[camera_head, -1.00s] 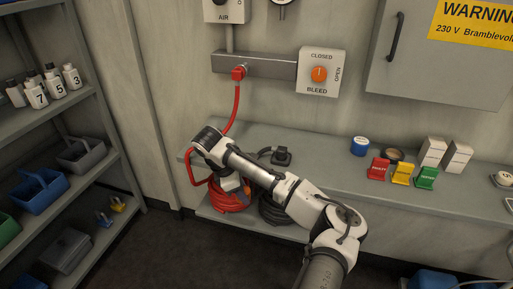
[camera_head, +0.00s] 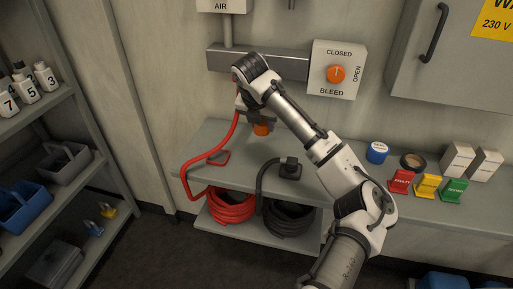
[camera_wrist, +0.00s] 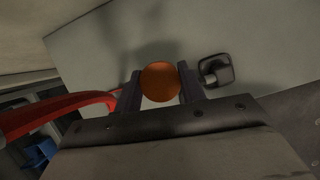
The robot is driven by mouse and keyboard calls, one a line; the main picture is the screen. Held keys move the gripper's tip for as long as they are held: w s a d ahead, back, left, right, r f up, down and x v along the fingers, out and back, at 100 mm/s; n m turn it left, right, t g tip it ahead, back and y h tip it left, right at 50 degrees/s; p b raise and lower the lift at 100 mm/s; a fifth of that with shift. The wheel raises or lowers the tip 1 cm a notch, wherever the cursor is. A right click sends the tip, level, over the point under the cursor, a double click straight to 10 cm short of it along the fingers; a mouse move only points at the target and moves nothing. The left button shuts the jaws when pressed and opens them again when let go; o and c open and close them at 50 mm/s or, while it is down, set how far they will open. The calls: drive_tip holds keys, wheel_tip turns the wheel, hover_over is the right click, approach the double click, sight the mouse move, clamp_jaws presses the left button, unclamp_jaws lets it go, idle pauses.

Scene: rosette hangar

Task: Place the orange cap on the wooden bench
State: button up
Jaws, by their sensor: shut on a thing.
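The orange cap (camera_head: 262,128) is held in my gripper (camera_head: 260,119), above the back part of a grey bench (camera_head: 335,196) against the wall. In the wrist view the round cap (camera_wrist: 160,82) sits between the two dark fingers of my gripper (camera_wrist: 159,88), which are shut on it. The bench surface looks grey; no wooden bench shows in either view. The cap appears apart from the bench top, but the exact gap cannot be told.
A red hose (camera_head: 201,158) runs up the wall behind my gripper. A blue-lidded jar (camera_head: 377,152) and coloured tags (camera_head: 427,186) stand farther right. The orange bleed knob (camera_head: 336,74) is on the wall.

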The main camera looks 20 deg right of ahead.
sight(263, 154)
wheel_tip(263, 154, down, 10)
drive_tip(key=shift+r+p, duration=0.1)
drive_tip(key=shift+p, duration=1.1)
drive_tip(key=shift+f, duration=0.2)
drive_tip(key=o, duration=0.9)
drive_tip(key=shift+r, duration=0.1)
drive_tip(key=b+v, duration=0.3)
drive_tip(key=v, duration=0.9)
drive_tip(key=shift+r, duration=0.1)
